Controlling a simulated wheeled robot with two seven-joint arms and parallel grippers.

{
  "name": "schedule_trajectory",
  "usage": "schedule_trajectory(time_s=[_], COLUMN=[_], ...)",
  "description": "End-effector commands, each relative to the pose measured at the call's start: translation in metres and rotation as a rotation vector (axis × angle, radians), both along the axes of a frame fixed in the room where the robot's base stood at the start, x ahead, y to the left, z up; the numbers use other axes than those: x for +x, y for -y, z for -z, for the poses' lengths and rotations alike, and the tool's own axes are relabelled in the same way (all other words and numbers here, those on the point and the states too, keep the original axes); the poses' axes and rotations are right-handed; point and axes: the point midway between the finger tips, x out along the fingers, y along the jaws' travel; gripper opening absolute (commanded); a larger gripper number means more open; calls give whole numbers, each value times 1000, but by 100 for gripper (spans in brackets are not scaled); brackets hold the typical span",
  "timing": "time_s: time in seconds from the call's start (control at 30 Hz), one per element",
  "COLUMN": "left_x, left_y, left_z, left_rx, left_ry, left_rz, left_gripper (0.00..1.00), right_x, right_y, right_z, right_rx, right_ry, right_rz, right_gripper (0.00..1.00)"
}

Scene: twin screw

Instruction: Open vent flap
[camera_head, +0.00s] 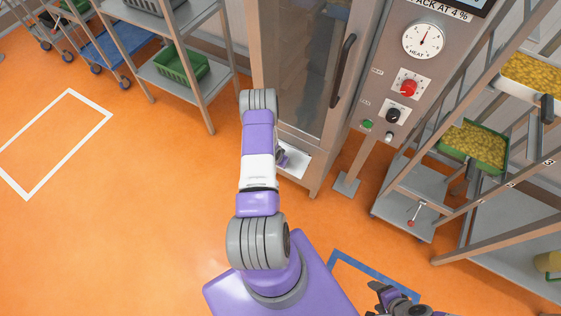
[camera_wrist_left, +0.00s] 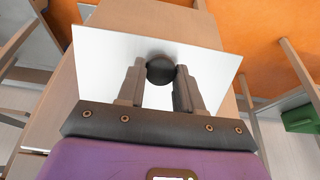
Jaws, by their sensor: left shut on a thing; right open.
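The vent flap (camera_wrist_left: 115,55) is a pale metal plate with a round dark knob (camera_wrist_left: 160,70) in the left wrist view. My left gripper (camera_wrist_left: 160,78) is shut on that knob, one finger on each side. In the head view, part of the flap (camera_head: 297,160) shows low on the front of the tall cabinet (camera_head: 312,95), and my left arm hides the knob and most of the gripper. I cannot tell how far the flap stands from the cabinet. My right gripper (camera_head: 392,300) is open and empty at the bottom edge, away from the cabinet.
A control post (camera_head: 385,85) with a dial and knobs stands right of the cabinet door. A rack with green trays (camera_head: 473,146) of yellow pieces is farther right. A grey shelf (camera_head: 190,80) with a green crate (camera_head: 181,66) stands left. The orange floor at left is clear.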

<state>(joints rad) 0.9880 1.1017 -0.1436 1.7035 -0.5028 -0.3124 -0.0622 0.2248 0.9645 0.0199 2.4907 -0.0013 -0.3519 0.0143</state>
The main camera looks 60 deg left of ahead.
Motion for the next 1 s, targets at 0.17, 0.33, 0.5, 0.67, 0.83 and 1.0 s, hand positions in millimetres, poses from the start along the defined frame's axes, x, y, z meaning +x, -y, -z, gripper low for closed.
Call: schedule_trajectory(time_s=[0.17,0.33,0.5,0.67,0.83,1.0], left_x=[10,10,8,6,3,-5], left_y=[-6,-6,-5,-4,-3,1], left_z=[-7,-7,-5,-4,-9,-35], left_rx=[18,19,14,11,11,11], left_ry=[24,25,19,15,13,14], left_rz=[2,2,2,1,1,0], left_gripper=[0,38,60,60,60,60], right_x=[0,0,0,0,0,0], right_y=[0,0,0,0,0,0], right_z=[0,0,0,0,-3,-13], right_rx=[0,0,0,0,0,0], right_ry=[0,0,0,0,0,0], right_rz=[0,0,0,0,0,0], right_gripper=[69,69,69,69,69,69])
